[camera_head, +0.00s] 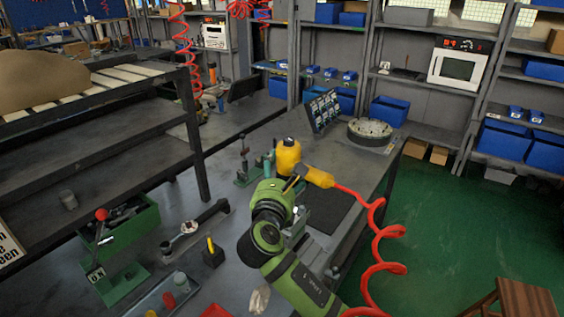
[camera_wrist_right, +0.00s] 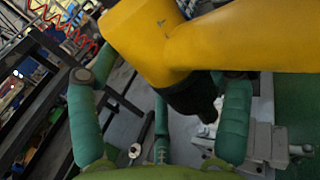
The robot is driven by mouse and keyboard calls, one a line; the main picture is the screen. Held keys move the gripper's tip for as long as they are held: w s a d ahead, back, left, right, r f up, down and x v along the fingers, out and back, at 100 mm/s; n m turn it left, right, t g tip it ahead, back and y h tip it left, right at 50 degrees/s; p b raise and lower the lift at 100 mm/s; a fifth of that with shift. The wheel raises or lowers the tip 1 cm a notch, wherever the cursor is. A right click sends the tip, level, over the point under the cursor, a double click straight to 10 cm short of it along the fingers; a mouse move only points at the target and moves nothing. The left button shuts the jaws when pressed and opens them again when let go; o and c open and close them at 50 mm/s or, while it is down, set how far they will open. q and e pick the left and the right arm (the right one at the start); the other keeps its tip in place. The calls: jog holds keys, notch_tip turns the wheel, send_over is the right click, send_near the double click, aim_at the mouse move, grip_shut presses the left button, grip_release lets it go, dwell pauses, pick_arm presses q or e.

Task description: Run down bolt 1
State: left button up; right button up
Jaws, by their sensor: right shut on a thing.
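My right gripper (camera_head: 282,186) is shut on a yellow power driver (camera_head: 288,155), whose handle points right and joins a red coiled hose (camera_head: 375,215). In the right wrist view the driver (camera_wrist_right: 150,40) fills the top, and its dark lower part sits between my green fingers (camera_wrist_right: 162,122). A grey vise (camera_wrist_right: 265,145) stands below and to the right of the driver there. A small whitish part (camera_wrist_right: 209,130) shows beside the driver's dark end. Bolt 1 cannot be made out, and whether the driver touches anything cannot be told. My left gripper is not in view.
The grey bench (camera_head: 225,250) holds a green bin (camera_head: 125,222), a red-topped lever tool (camera_head: 102,215), a long wrench (camera_head: 195,228) and a yellow-handled tool (camera_head: 212,250). A dark mat (camera_head: 330,208) lies right of my arm. A round flange (camera_head: 370,130) sits at the far end.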

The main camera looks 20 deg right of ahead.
jog(key=shift+w+d, duration=0.1)
jog(key=shift+r, duration=0.15)
jog(key=shift+r+p, duration=0.1)
jog(key=shift+p, duration=0.6)
notch_tip(320, 180, down, 2)
jog(key=shift+f+b, duration=0.15)
jog(key=shift+b, duration=0.55)
jog(key=shift+f+b, duration=0.6)
jog(key=shift+f, duration=0.8)
jog(key=shift+p, duration=0.85)
jog(key=shift+f+b, duration=0.4)
jog(key=shift+f, duration=0.5)
